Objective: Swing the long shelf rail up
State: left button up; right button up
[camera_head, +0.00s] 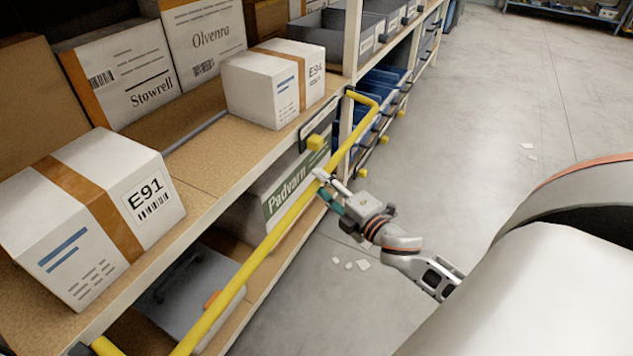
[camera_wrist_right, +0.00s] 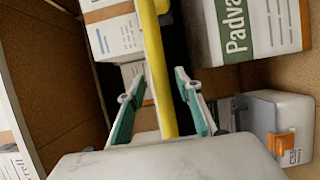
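The long shelf rail (camera_head: 262,252) is a yellow bar along the front of the rack, bending in toward the rack post at its far end. It also crosses the right wrist view (camera_wrist_right: 157,75) from top to middle. My right gripper (camera_head: 325,184) is at the far half of the rail, on the aisle side. In the wrist view its two green-padded fingers (camera_wrist_right: 154,88) are apart, one on each side of the rail, with gaps showing. Whether the rail lies fully between the fingertips in depth is unclear. My left gripper is not in view.
White boxes E91 (camera_head: 90,215) and E94 (camera_head: 273,85) stand on the upper shelf. Below are a Padvarn box (camera_head: 280,192) and a grey case (camera_head: 190,290) with an orange latch. Blue bins (camera_head: 378,92) lie farther along. The grey aisle floor (camera_head: 500,110) is mostly clear, with small white scraps.

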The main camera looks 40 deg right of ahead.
jog(key=shift+w+f, duration=0.1)
jog(key=shift+w, duration=0.95)
